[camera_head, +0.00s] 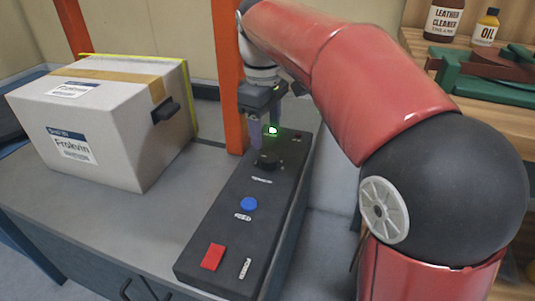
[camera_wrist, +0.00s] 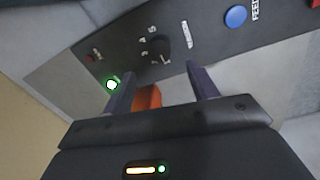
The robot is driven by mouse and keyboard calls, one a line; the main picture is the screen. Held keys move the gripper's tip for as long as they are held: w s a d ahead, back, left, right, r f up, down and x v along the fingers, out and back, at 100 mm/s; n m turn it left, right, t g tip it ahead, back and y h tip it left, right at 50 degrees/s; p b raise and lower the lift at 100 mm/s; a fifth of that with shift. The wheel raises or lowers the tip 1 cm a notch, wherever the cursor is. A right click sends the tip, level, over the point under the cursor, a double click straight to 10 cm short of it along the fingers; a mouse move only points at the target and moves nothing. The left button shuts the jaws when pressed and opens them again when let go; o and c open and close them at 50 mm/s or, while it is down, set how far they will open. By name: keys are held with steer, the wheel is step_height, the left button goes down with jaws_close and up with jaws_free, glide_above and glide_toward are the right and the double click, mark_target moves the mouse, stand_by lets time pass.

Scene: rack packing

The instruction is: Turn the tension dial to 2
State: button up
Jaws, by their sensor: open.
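The tension dial (camera_head: 267,161) is a small black knob on the dark control panel (camera_head: 225,232). In the wrist view the dial (camera_wrist: 160,47) has pale numerals around one side. Its pointer is too dark and small to read. My gripper (camera_head: 264,128) is above the panel's far end, close to the dial, with its fingers pointing down. In the wrist view my gripper (camera_wrist: 162,80) is open and empty. The dial appears just beyond the gap between the fingertips, and I see no contact.
The panel also carries a green light (camera_head: 273,130), a blue feed button (camera_head: 249,204) and a red switch (camera_head: 212,257). A taped white box (camera_head: 110,125) stands left of the panel. An orange post (camera_head: 228,70) rises beside my gripper. Shelves with bottles (camera_head: 444,18) are at right.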

mark_target(268, 156)
step_height(268, 156, down, 7)
steer(key=shift+w+d+f+b, duration=0.1)
steer(key=shift+d+b, duration=0.05)
steer(key=shift+b, duration=0.55)
steer(key=shift+c, duration=0.3)
steer(key=c, duration=0.9)
steer(key=shift+c, duration=0.2)
steer(key=m+p, duration=0.1)
steer(key=m, duration=0.1)
steer(key=m+p, duration=0.2)
steer(key=shift+w+r, duration=0.1)
steer(key=shift+r, duration=0.1)
steer(key=shift+f+m+p, duration=0.1)
steer(key=shift+m+p, duration=1.2)
steer(key=shift+m, duration=1.1)
